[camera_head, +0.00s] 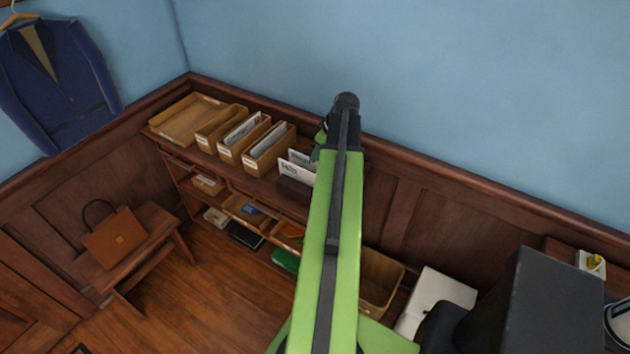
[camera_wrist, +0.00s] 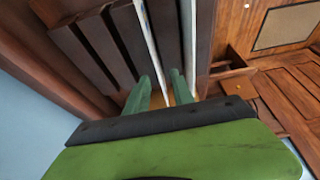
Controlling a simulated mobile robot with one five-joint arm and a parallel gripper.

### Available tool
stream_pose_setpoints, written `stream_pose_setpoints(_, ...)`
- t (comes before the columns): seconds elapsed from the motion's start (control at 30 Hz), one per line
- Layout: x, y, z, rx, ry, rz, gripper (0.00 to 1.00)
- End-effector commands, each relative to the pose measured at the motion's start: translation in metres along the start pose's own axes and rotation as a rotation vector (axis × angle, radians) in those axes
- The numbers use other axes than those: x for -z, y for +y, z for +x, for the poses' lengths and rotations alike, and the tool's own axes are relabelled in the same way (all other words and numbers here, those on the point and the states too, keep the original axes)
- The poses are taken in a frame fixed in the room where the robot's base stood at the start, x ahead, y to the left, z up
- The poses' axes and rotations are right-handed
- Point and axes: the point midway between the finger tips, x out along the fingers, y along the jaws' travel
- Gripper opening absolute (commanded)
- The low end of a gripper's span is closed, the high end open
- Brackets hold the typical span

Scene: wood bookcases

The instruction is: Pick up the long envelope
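Two white envelopes stand upright in a dark wooden letter rack on the bookcase top. In the head view the front envelope (camera_head: 291,171) shows small print; another envelope (camera_head: 300,157) is partly behind it. I cannot tell for certain which is the long one. My gripper is mostly hidden behind my arm there. In the wrist view my gripper (camera_wrist: 162,80) has its two green fingers apart, at the dark slotted rack (camera_wrist: 100,45). The thin white edge of one envelope (camera_wrist: 149,35) runs down between the fingers. A second white edge (camera_wrist: 188,40) lies right of the right finger.
Left of the rack on the bookcase top stand wooden file boxes (camera_head: 268,160) with papers and a flat wooden tray (camera_head: 168,132). Shelves below hold small items. A bench with a brown bag (camera_head: 117,238) stands left. Blue wall and dark panelling lie behind. The wooden floor is clear.

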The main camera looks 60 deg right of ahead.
Motion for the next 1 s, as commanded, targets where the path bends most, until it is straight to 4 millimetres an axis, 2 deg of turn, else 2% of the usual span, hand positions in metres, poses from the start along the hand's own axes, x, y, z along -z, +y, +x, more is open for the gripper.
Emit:
stream_pose_setpoints(0.03,-0.002,0.000,0.011,0.000,0.000,0.000,0.29)
stream_pose_setpoints(0.17,0.000,0.000,0.009,0.000,0.000,0.001,0.29)
stream_pose_setpoints(0.27,-0.001,0.001,0.015,0.000,0.000,0.001,0.29)
stream_pose_setpoints(0.53,-0.008,0.004,0.060,0.000,0.000,0.000,0.29)
stream_pose_setpoints(0.8,-0.005,0.003,0.060,0.000,0.000,0.000,0.29)
stream_pose_setpoints(1.0,-0.005,0.003,0.060,0.000,0.000,0.000,0.03)
